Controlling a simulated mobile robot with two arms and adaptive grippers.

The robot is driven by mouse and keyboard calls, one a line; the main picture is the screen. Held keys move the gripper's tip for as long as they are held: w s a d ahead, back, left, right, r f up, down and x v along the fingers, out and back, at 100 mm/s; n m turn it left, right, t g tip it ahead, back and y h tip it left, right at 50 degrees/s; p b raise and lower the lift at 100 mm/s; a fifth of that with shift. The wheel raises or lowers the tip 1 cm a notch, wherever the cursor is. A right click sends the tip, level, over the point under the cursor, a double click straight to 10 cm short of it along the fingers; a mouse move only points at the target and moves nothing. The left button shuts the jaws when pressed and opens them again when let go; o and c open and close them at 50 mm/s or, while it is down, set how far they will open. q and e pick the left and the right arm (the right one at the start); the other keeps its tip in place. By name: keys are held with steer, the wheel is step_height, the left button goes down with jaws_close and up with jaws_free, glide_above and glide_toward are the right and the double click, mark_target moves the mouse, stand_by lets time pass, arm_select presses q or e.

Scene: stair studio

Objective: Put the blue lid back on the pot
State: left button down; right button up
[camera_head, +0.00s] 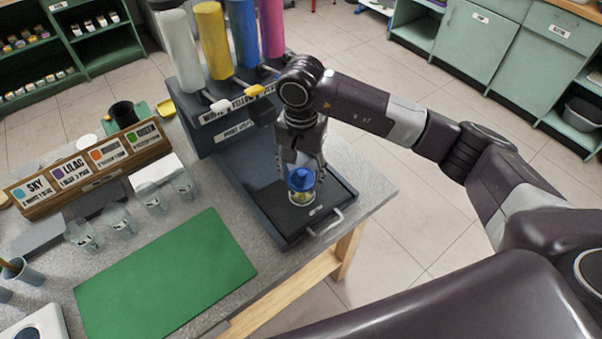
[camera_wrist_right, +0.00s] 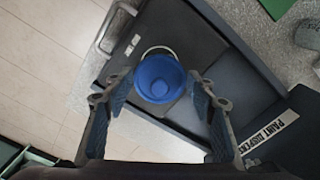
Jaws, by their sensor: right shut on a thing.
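The blue lid (camera_head: 301,180) is between the fingertips of my right gripper (camera_head: 301,172), which is shut on it. In the right wrist view the lid (camera_wrist_right: 160,78) sits between the two fingers (camera_wrist_right: 159,88). A small clear pot (camera_head: 301,198) with yellowish contents stands directly beneath it on the dark tray (camera_head: 268,205). In the wrist view only a thin arc of the pot's rim (camera_wrist_right: 157,48) shows past the lid's edge. I cannot tell whether the lid touches the pot. My left gripper is not in view.
The paint dispenser (camera_head: 215,117) with several coloured cylinders stands behind the tray. A green mat (camera_head: 165,277) lies to the left, with clear cups (camera_head: 150,198) behind it. A labelled wooden rack (camera_head: 88,168) stands further left. The tray's handle (camera_head: 326,222) is near the table edge.

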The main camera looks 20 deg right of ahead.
steer(key=shift+f+b, duration=0.1)
steer(key=shift+b, duration=0.35)
stand_by(0.6)
stand_by(0.4)
steer(key=o, duration=1.4)
steer(key=shift+r+p, duration=1.25)
steer(key=shift+r, duration=2.3)
steer(key=shift+c, duration=0.4)
jaws_close()
